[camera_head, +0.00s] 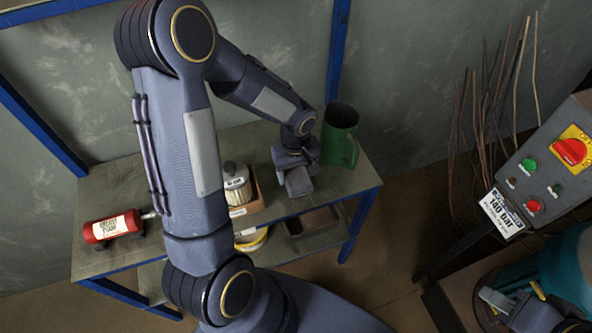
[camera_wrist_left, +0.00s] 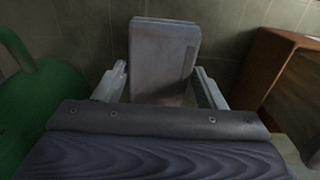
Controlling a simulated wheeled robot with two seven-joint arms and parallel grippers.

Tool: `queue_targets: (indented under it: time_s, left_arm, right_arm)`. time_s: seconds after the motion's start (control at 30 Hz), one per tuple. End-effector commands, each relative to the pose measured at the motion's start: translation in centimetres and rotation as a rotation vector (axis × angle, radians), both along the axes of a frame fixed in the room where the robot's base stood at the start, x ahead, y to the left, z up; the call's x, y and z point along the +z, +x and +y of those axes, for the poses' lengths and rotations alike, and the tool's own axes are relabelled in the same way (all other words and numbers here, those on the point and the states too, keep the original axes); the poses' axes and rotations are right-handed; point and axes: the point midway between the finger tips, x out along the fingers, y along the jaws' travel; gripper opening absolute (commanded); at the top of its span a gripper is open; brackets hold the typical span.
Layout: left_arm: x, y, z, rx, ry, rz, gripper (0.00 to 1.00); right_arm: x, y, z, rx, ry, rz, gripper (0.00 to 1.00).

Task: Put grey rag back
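The grey rag (camera_wrist_left: 165,62) looks like a folded, flat grey block. In the left wrist view it sits between the two fingers of my left gripper (camera_wrist_left: 162,80), which close against its sides. In the head view, my left gripper (camera_head: 296,172) is low over the bench's right part, with the grey rag (camera_head: 299,184) at its fingertips. Whether the rag touches the bench top is unclear. My right gripper (camera_head: 517,300) is at the lower right, partly cut off and away from the bench; its finger opening is unclear.
A green jug (camera_head: 338,136) stands close beside my left gripper on the bench (camera_head: 108,188). A box (camera_head: 243,209) with a white canister (camera_head: 236,184) stands left of it. A control panel (camera_head: 545,170) and thin rods stand at the right.

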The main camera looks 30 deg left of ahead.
Motion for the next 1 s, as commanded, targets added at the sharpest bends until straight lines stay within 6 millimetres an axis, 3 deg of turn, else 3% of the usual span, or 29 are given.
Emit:
queue_targets:
  time_s: [0.17,0.53,1.0]
  left_arm:
    - [0.0,0.0,0.0,0.0,0.0,0.0,0.85]
    - [0.8,0.0,0.0,0.001,0.001,-0.002,0.85]
    - [10.1,0.1,0.0,0.001,-0.001,-0.006,0.85]
  right_arm:
    - [0.0,0.0,0.0,0.0,0.0,0.0,0.3]
    - [0.6,0.0,0.0,0.0,0.0,0.0,0.3]
    - [1.2,0.0,0.0,0.0,0.0,0.0,0.3]
